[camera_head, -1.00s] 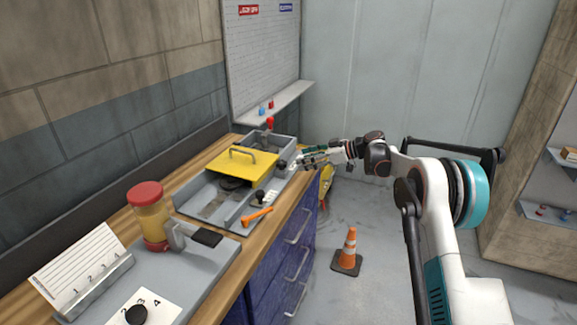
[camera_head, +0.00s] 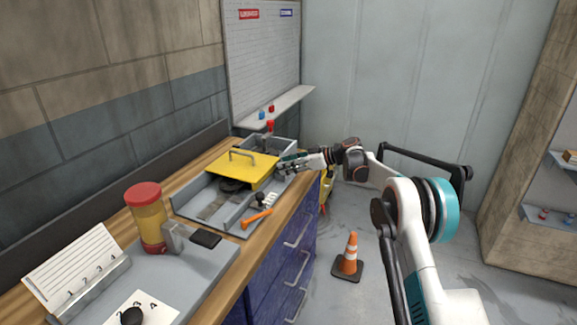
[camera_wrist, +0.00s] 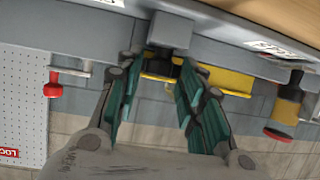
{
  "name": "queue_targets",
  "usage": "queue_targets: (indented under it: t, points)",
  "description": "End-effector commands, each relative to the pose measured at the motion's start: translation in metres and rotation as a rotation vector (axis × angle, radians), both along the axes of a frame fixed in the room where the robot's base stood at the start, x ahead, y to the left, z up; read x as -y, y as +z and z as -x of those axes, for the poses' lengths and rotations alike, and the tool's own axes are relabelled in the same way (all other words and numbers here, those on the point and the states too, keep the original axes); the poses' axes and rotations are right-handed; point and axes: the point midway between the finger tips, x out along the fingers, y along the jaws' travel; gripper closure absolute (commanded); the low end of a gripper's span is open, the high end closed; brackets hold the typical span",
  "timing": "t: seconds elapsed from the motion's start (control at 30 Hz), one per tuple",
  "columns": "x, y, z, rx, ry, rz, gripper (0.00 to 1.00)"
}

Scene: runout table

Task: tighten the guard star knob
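The yellow guard (camera_head: 240,172) with its handle sits over the grey tray-like fixture on the bench; it also shows in the wrist view (camera_wrist: 232,80). My gripper (camera_head: 285,164) is at the guard's right edge. In the wrist view my gripper (camera_wrist: 160,75) is open, its two green-padded fingers apart. A small dark knob-like part (camera_wrist: 160,66) lies between the fingertips, under a grey block (camera_wrist: 170,30); I take it for the star knob. I cannot tell whether the fingers touch it. In the head view it is hidden by my gripper.
An orange-handled tool (camera_head: 256,218) lies at the fixture's near edge. A red-lidded jar (camera_head: 147,215) stands on the grey plate at left. A red knob (camera_wrist: 53,88) shows in the wrist view. An orange cone (camera_head: 350,256) stands on the floor beside the bench.

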Motion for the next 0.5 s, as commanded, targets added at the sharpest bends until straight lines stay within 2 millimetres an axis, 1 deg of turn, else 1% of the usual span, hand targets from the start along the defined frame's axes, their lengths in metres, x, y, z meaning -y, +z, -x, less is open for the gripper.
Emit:
queue_targets:
  t: [0.03, 0.07, 0.27, 0.37, 0.5]
  points:
    - [0.0000, 0.0000, 0.0000, 0.000, 0.000, 0.000, 0.85]
    - [0.0000, -0.0001, 0.0000, 0.000, 0.000, 0.000, 0.89]
    - [-0.0004, 0.0002, 0.0003, 0.000, -0.009, 0.000, 0.89]
    - [-0.0013, 0.0006, 0.0009, 0.001, -0.044, 0.001, 0.89]
    - [-0.0029, 0.0009, 0.0040, 0.001, -0.135, 0.001, 0.89]
